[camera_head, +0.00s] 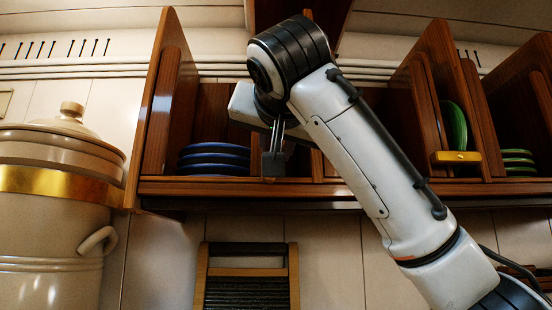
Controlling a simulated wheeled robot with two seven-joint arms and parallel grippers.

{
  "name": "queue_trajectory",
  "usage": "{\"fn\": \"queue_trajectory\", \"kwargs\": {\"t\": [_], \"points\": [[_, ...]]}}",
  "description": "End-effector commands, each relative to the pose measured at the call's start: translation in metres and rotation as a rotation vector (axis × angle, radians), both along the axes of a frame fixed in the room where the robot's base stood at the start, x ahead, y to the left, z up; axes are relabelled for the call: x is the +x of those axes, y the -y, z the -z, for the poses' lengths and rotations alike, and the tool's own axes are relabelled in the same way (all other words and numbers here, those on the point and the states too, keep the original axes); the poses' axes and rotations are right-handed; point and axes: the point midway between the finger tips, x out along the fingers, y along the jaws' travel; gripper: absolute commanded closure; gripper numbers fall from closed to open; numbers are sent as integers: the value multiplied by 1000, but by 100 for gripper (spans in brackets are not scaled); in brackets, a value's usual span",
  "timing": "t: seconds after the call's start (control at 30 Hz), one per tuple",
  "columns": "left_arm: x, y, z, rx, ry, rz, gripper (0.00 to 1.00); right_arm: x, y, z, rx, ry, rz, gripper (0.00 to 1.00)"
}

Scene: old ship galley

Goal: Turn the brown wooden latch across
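My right arm reaches in from the lower right, and its gripper (273,164) is at the front of the left compartment of the wooden plate rack (166,110), just above the shelf's front edge. The grey fingertips are close together and partly overlap in this view, so I cannot tell whether they are apart or shut on something. I cannot clearly make out a brown wooden latch; the gripper and arm cover much of this part of the rack. A yellow latch (456,157) lies level across the front of a right compartment. My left gripper is not in view.
Blue plates (213,158) are stacked left of the gripper. Green plates stand upright (453,125) and lie stacked (517,160) at the right. A large lidded crock (52,210) stands at the left. A dark wood-framed board (246,279) is below the shelf.

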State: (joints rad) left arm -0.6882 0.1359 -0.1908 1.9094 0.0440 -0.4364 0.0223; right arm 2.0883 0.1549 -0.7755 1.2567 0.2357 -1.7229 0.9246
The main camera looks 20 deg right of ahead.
Motion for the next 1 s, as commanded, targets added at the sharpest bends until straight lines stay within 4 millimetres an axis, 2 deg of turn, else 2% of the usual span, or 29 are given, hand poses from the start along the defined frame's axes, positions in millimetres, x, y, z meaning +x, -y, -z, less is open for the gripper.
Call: {"fn": "queue_trajectory", "kwargs": {"t": [0.03, 0.1, 0.43, 1.0], "points": [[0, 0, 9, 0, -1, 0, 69, 0, -2, 6, 45, 10, -4, 100], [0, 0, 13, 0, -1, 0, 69, 0, -1, 5, 108, 28, -4, 100], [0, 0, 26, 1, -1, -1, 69, -1, 2, 5, 410, 114, -1, 100], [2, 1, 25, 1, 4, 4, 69, -2, 5, 7, 924, 262, 2, 100]]}}
